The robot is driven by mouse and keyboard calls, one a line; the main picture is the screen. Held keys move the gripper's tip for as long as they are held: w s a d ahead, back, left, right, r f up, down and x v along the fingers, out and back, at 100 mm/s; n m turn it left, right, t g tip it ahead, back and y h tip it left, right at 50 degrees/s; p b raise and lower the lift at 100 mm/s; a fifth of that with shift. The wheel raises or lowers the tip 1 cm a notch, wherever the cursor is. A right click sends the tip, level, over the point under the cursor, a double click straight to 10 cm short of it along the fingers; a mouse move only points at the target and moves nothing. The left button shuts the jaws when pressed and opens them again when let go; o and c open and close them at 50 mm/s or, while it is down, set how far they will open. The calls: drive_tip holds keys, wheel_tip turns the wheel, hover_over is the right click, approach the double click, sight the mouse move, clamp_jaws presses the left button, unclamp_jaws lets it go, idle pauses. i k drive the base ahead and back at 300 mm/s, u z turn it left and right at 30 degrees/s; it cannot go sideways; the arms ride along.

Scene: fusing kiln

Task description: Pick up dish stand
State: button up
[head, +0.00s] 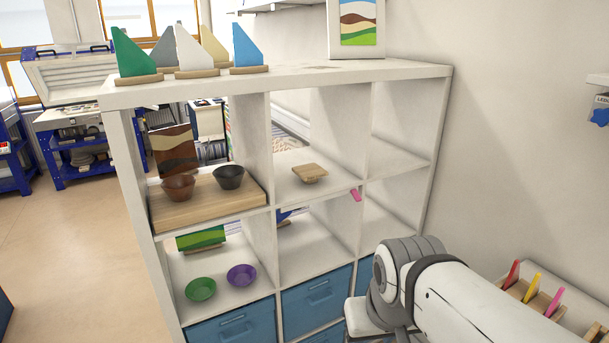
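A small light-wood stand (310,173) with a flat, roughly square top sits in the upper middle compartment of the white shelf unit (290,80). It looks like the dish stand and nothing lies on it. My arm comes in from the lower right, in front of the shelf, with its white and grey links bent below and right of the stand. My gripper's fingers do not show, so I cannot see whether it is open or shut. The arm is apart from the stand.
Left of the stand, a brown bowl (178,187) and a dark bowl (229,177) sit on a wooden board. Green (201,289) and purple (242,275) bowls sit below. Blue bins (318,297) fill the bottom row.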

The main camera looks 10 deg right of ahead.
sight(310, 173)
drive_tip(key=z, duration=0.2)
drive_tip(key=i, duration=1.15)
drive_tip(key=u, duration=0.35)
